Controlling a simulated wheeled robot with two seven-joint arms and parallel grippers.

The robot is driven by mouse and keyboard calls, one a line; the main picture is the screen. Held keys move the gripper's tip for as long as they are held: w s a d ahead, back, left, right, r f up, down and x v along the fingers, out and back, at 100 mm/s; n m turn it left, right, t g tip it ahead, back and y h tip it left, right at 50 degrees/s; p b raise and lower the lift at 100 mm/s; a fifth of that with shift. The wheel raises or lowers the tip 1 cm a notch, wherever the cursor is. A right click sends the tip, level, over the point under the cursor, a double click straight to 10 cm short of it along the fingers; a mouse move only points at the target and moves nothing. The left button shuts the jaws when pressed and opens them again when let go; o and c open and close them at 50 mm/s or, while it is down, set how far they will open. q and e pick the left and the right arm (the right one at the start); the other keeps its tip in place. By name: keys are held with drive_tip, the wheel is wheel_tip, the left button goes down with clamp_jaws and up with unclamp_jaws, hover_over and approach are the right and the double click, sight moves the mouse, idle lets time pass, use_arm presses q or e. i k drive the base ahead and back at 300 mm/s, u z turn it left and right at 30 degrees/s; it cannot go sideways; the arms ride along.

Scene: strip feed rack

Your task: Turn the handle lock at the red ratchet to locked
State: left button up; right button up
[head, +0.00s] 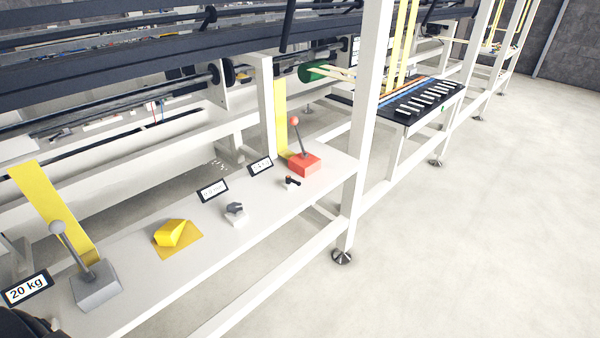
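The red ratchet (304,164) sits on the far end of the white shelf, near the white upright post. Its lever rises from the block, leans slightly left and ends in an orange-red knob (293,121). A small handle lock with a black handle on a light base (291,183) is on the shelf just in front of the red block. The handle points roughly sideways; it is too small to tell whether it is locked. Neither of my grippers can be made out, and nothing is seen touching the ratchet or the lock.
The white shelf (135,288) also holds a grey ratchet (96,286) with a lever, a yellow block (172,233), a grey knob (236,212) and small displays, one reading 20 kg (26,289). The post (367,130) stands right of the red ratchet. Floor at right is clear.

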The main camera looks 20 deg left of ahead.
sight(288, 179)
drive_tip(key=i, duration=0.95)
drive_tip(key=z, duration=0.25)
